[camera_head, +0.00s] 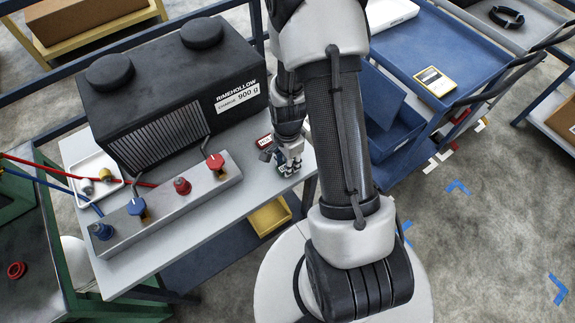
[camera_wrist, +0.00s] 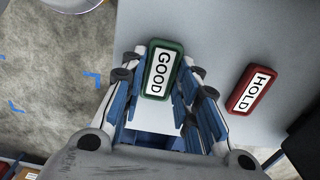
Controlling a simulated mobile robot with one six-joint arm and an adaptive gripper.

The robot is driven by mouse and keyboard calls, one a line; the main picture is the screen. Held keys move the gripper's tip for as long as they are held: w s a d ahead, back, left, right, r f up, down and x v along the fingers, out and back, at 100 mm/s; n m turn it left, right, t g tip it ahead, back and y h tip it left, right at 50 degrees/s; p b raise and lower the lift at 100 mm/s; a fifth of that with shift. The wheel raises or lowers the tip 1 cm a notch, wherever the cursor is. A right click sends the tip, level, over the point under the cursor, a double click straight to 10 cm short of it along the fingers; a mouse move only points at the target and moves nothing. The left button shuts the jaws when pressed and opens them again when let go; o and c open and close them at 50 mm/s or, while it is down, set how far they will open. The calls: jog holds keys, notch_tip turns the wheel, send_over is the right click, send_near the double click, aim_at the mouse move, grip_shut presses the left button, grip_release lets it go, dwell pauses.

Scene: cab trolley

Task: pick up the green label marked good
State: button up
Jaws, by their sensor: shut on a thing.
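The green label marked GOOD (camera_wrist: 161,70) sits between my fingertips in the wrist view, its text running lengthwise. My gripper (camera_wrist: 158,85) is shut on it, with a finger along each side. In the head view my gripper (camera_head: 290,166) is at the right end of the grey table, and the label is mostly hidden there. A red label marked HOLD (camera_wrist: 252,88) lies on the table to the right of the green one in the wrist view. Whether the green label touches the table cannot be told.
A black Rimehollow unit (camera_head: 170,95) and a grey manifold bar (camera_head: 170,205) with red and blue fittings stand left of my gripper on the grey table (camera_head: 225,225). A yellow bin (camera_head: 270,216) is below the table edge. Blue trolleys (camera_head: 450,45) stand to the right.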

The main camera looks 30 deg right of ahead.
jog(key=shift+c, duration=0.9)
jog(key=shift+r, duration=0.1)
